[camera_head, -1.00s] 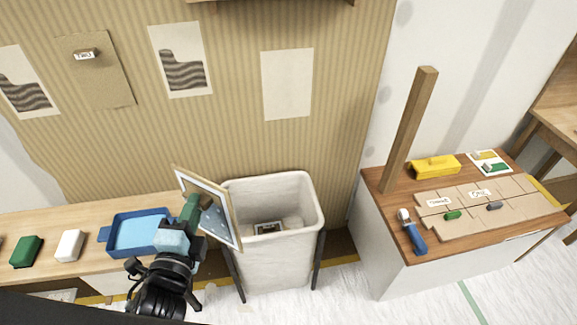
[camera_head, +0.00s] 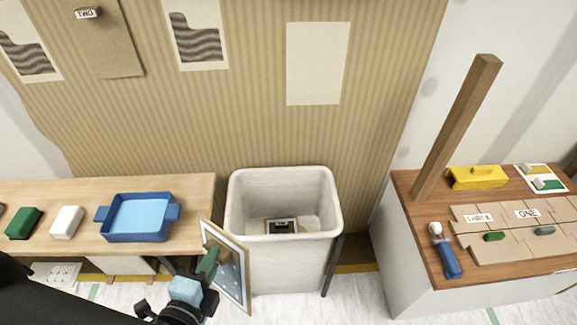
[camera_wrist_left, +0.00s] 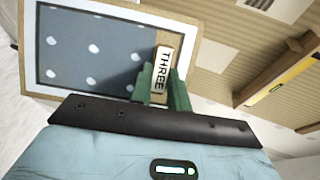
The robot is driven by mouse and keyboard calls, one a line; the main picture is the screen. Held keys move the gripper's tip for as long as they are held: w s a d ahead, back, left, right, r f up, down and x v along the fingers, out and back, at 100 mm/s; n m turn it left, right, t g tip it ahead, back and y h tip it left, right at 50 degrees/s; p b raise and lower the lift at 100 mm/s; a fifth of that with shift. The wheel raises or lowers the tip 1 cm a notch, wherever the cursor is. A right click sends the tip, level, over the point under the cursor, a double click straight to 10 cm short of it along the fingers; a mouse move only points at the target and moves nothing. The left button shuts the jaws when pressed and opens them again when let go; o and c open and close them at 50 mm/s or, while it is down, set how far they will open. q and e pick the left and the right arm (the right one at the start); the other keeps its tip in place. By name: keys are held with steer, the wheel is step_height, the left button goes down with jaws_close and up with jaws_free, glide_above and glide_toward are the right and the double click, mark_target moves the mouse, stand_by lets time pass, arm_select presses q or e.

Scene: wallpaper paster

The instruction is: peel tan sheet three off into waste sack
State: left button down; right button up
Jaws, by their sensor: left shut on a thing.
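A framed-looking sheet (camera_head: 232,268), blue-grey with white dots and a white and tan border, is in my left gripper (camera_head: 207,265). In the left wrist view the green fingers are shut on a tan tab labelled THREE (camera_wrist_left: 162,70) at the edge of this sheet (camera_wrist_left: 85,50). The sheet hangs tilted just left of and in front of the white waste sack (camera_head: 335,215), outside its opening. A dark-framed piece (camera_head: 283,226) lies inside the sack. Tan pieces labelled THREE and ONE (camera_head: 500,250) lie on the right table. My right gripper is not in view.
The left bench holds a blue tray (camera_head: 110,230), a white block (camera_head: 67,222) and a green block (camera_head: 23,222). A wooden post (camera_head: 460,125), a yellow box (camera_head: 478,178) and a blue-handled tool (camera_head: 450,262) are at the right table. Sheets hang on the striped wall.

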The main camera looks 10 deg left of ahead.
mark_target(207, 234)
arm_select(q)
steer(key=shift+w+a+f+m+g+h, duration=0.1)
steer(key=shift+w+a+m+g+h, duration=0.6)
steer(key=shift+m+h, duration=0.7)
steer(key=shift+w+a+f+m+g+h, duration=0.1)
steer(key=shift+w+a+m+g+h, duration=0.3)
steer(key=shift+a+m+g+h, duration=0.65)
steer(key=shift+w+a+m+g+h, duration=0.5)
steer(key=shift+a+m+h, duration=0.45)
steer(key=shift+m+h, duration=0.7)
steer(key=shift+w+d+m+g+h, duration=0.15)
steer(key=shift+w+d+m+g, duration=0.15)
steer(key=shift+w+m, duration=0.35)
steer(key=shift+w+d+m+g+h, duration=0.15)
steer(key=shift+w+d+m, duration=0.25)
steer(key=shift+w, duration=0.3)
steer(key=shift+w+d+f+m+g+h, duration=0.15)
steer(key=shift+w+m+g+h, duration=0.05)
steer(key=shift+w+m+g, duration=0.2)
steer(key=shift+w+d+f+m+g+h, duration=0.1)
steer(key=shift+w+f+m+g+h, duration=0.1)
steer(key=shift+w+m+g, duration=0.2)
steer(key=shift+w, duration=0.1)
steer(key=shift+w, duration=0.15)
